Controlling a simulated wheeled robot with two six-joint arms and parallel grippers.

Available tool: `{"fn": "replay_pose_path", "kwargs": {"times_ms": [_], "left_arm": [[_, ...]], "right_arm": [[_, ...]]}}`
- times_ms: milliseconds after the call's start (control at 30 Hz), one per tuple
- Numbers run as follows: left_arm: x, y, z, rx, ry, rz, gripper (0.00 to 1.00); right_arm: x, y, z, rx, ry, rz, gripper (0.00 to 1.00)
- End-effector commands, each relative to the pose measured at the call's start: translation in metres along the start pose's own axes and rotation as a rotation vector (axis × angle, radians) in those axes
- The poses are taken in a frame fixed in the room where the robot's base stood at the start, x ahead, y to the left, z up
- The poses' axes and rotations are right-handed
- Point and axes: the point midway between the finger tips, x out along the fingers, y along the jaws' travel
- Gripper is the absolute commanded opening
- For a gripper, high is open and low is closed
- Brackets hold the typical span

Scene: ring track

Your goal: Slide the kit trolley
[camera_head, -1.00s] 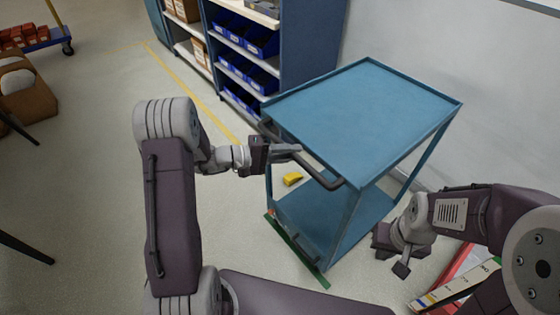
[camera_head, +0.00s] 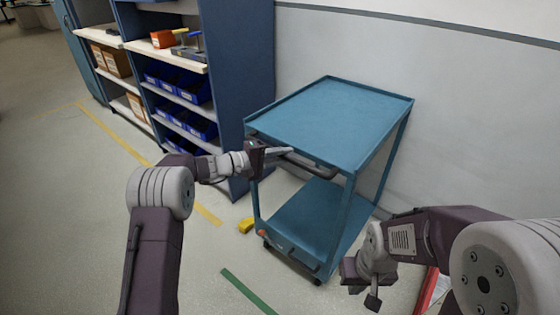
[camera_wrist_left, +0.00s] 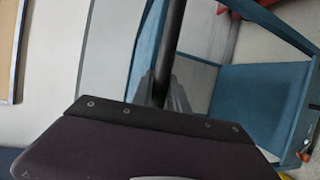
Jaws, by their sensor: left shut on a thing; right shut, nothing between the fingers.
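The blue two-level kit trolley (camera_head: 335,112) stands upright on the floor at centre right, close to the wall. Its dark push handle (camera_head: 318,169) runs along the near side of the top tray. My left gripper (camera_head: 284,152) is shut on the handle, near its left part. In the left wrist view, the dark handle bar (camera_wrist_left: 176,40) runs into the gripper's fingers (camera_wrist_left: 162,92), and part of the trolley (camera_wrist_left: 255,95) shows behind. My right gripper (camera_head: 362,290) is shut and empty, low in front of the trolley's right side, apart from it.
A blue shelf unit (camera_head: 245,80) with blue bins stands left of the trolley. The grey wall (camera_head: 470,110) is behind. A green floor strip (camera_head: 248,291) lies in front. A yellow object (camera_head: 246,225) is by the trolley's left corner. A red-edged object (camera_head: 430,293) is at lower right.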

Motion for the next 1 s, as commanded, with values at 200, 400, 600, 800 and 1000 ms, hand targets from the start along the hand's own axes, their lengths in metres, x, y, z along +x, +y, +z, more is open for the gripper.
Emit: {"fn": "replay_pose_path", "kwargs": {"times_ms": [200,400,600,800,1000], "left_arm": [[0.002,0.002,-0.002,0.001,0.005,0.002,0.0],[0.002,0.003,-0.002,0.001,0.006,0.004,0.0],[0.002,0.002,-0.002,0.001,0.005,0.002,0.41],[0.001,0.001,-0.002,0.001,0.004,0.001,0.41],[-0.034,0.003,-0.002,-0.001,0.007,0.001,0.41]], "right_arm": [[0.001,0.0,0.0,0.0,0.0,0.0,0.0],[0.001,0.0,0.0,0.0,0.0,0.0,0.0],[0.001,0.0,0.0,0.0,0.0,0.0,0.0],[0.0,0.0,0.0,0.0,0.0,0.0,0.0],[-0.004,0.0,0.0,0.0,0.0,0.0,0.0]]}}
